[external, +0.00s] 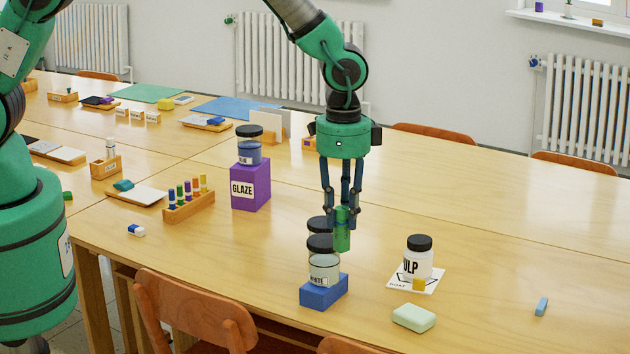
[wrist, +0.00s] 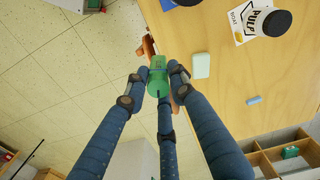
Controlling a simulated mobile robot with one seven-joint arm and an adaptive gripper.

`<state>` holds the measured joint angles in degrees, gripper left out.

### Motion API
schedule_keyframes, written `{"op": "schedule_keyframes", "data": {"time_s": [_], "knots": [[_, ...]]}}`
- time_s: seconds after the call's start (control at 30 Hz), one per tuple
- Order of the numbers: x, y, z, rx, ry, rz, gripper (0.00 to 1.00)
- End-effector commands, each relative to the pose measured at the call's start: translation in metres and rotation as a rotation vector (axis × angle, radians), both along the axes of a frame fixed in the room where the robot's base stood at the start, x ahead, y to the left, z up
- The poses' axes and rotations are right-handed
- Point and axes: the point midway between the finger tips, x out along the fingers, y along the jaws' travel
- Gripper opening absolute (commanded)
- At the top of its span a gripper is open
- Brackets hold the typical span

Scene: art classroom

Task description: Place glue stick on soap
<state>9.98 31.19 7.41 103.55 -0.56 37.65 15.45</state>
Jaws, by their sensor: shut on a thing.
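In the wrist view the glue stick (wrist: 158,72) sits between my fingertips (wrist: 156,82), over the table's edge and a chair in the picture. The soap (external: 414,318) is a pale green rounded bar lying flat on the table, lower right of my gripper. It also shows in the wrist view (wrist: 202,65), right of the glue stick and apart from it. Its top is bare.
A white-labelled jar (external: 324,268) stands on a blue block (external: 324,292), close to my gripper, with another black lid behind. A PULP jar (external: 418,262) stands on a card behind the soap. A blue eraser (external: 541,306) lies right. Table around the soap is clear.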

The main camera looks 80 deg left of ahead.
Motion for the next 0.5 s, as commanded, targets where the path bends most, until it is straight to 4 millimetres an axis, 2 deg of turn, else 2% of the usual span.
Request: {"op": "schedule_keyframes", "data": {"time_s": [0.03, 0.3, 0.5], "knots": [[-0.003, 0.003, -0.014, 0.002, 0.008, 0.003, 0.0], [-0.003, 0.003, -0.066, 0.002, 0.009, 0.003, 0.0], [-0.002, 0.003, -0.092, 0.001, 0.005, 0.003, 0.0]]}}
